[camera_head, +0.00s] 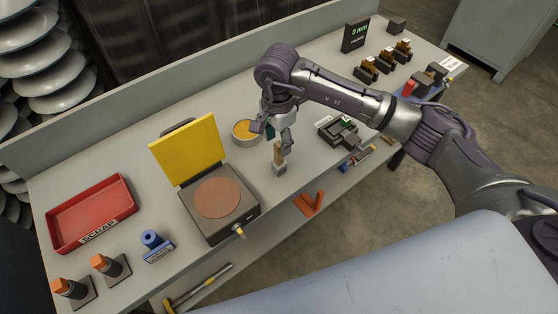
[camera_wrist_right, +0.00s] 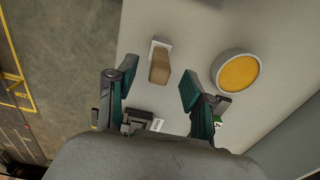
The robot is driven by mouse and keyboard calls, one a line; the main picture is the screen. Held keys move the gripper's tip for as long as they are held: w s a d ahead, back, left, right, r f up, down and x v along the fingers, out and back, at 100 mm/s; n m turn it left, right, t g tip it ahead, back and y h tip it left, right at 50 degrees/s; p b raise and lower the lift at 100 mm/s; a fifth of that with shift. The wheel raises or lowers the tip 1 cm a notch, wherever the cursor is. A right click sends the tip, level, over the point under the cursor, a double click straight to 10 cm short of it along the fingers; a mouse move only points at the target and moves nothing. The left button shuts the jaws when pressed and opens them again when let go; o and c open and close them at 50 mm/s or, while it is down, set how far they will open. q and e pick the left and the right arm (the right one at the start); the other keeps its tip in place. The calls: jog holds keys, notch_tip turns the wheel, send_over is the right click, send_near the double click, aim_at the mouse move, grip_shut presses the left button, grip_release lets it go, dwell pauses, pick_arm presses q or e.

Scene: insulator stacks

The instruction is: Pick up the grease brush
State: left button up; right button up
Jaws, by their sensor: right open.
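The grease brush (camera_head: 279,154) has a wooden handle and stands upright in a small grey block on the bench, near its front edge. It also shows in the right wrist view (camera_wrist_right: 160,67), seen from above with a pale square base under it. My right gripper (camera_head: 272,140) is open above the bench, close to the brush handle. In the right wrist view its two fingers (camera_wrist_right: 157,85) are spread, with the brush beyond and between their tips; nothing is held. My left gripper is in neither view.
A round pot of yellow grease (camera_head: 245,131) stands just left of the right gripper. A hot plate (camera_head: 221,198) with a raised yellow lid is further left, then a red scrap tray (camera_head: 91,213). A dark fixture (camera_head: 339,130) is to the right.

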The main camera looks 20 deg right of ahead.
aim_at(279, 151)
jog(key=shift+f+p, duration=0.35)
jog(key=shift+f, duration=0.05)
jog(key=f, duration=0.1)
jog(key=f+p, duration=0.1)
jog(key=f, duration=0.1)
jog(key=shift+d+f, duration=0.2)
jog(key=shift+f, duration=0.45)
jog(key=shift+c, duration=0.3)
jog(key=shift+w, duration=0.1)
grip_shut()
